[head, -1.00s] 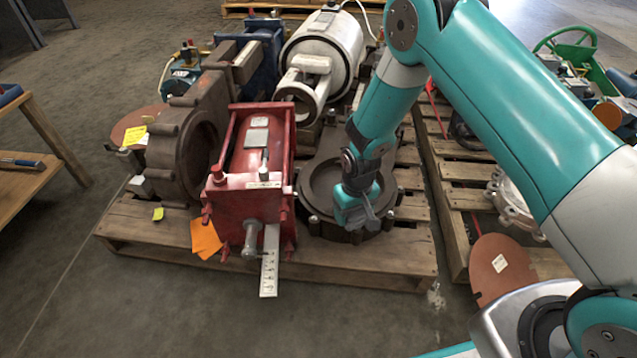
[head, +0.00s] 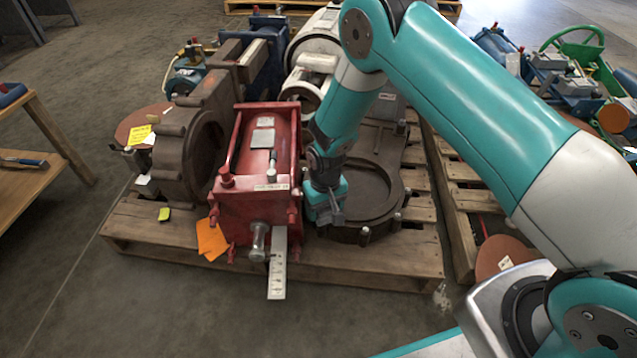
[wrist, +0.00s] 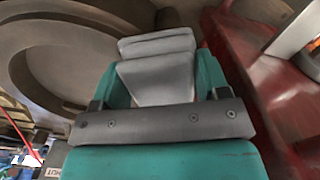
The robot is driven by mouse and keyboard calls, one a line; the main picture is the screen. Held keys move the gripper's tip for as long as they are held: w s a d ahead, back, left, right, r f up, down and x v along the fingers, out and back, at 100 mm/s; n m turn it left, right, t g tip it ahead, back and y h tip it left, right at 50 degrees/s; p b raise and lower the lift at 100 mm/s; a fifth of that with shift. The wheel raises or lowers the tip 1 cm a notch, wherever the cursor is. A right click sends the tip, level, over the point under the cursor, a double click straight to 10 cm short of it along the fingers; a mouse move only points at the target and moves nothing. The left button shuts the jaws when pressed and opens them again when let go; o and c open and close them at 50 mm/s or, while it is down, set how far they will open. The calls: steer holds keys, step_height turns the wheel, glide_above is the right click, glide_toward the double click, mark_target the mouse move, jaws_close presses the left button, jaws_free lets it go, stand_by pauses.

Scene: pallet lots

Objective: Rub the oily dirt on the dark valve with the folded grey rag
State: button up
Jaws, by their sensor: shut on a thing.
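The dark valve (head: 388,218) lies flat on the pallet, a round ringed body right of the red actuator. It also fills the upper left of the wrist view (wrist: 85,50). My gripper (head: 328,214) is at the valve's left rim, close beside the red actuator. In the wrist view my gripper (wrist: 155,85) is shut on the folded grey rag (wrist: 158,62). The rag's layers show between the jaws. I cannot tell whether the rag touches the valve. I cannot make out the oily dirt.
The red actuator (head: 262,165) stands close left of my gripper and reddens the wrist view's right side. A second brown valve (head: 190,160) stands upright further left. White equipment (head: 312,50) is behind.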

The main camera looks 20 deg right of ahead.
steer(key=r+p, duration=0.1)
steer(key=r, duration=0.1)
steer(key=shift+a+r+p, duration=0.2)
steer(key=shift+r+p, duration=0.1)
steer(key=shift+p, duration=0.1)
steer(key=shift+d+r+p, duration=0.2)
steer(key=shift+r+p, duration=0.85)
steer(key=shift+r, duration=0.05)
steer(key=shift+r+p, duration=1.4)
steer(key=shift+r, duration=0.2)
